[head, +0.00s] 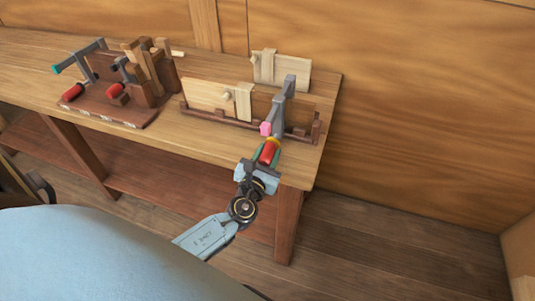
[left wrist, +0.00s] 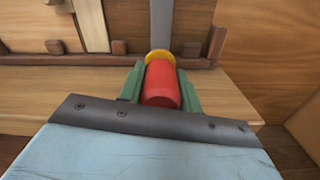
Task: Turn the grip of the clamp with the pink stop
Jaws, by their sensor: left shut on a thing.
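The clamp with the pink stop (head: 265,129) sits at the right end of the bench, its grey bar (head: 287,92) standing over the plank assembly. Its red grip (head: 268,152) points toward me, with a yellow collar at its far end. My left gripper (head: 265,163) is shut on the red grip. In the left wrist view the red grip (left wrist: 161,85) lies between my green fingers, with the yellow collar (left wrist: 159,56) beyond it. The clamp's far jaw is partly hidden. My right gripper is not in view.
Pale planks (head: 218,97) stand in a dark wooden holder on the bench (head: 180,150). At the left, a rack (head: 100,108) holds other clamps with red grips, one with a teal stop (head: 56,69). A wooden wall stands behind; the floor at right is clear.

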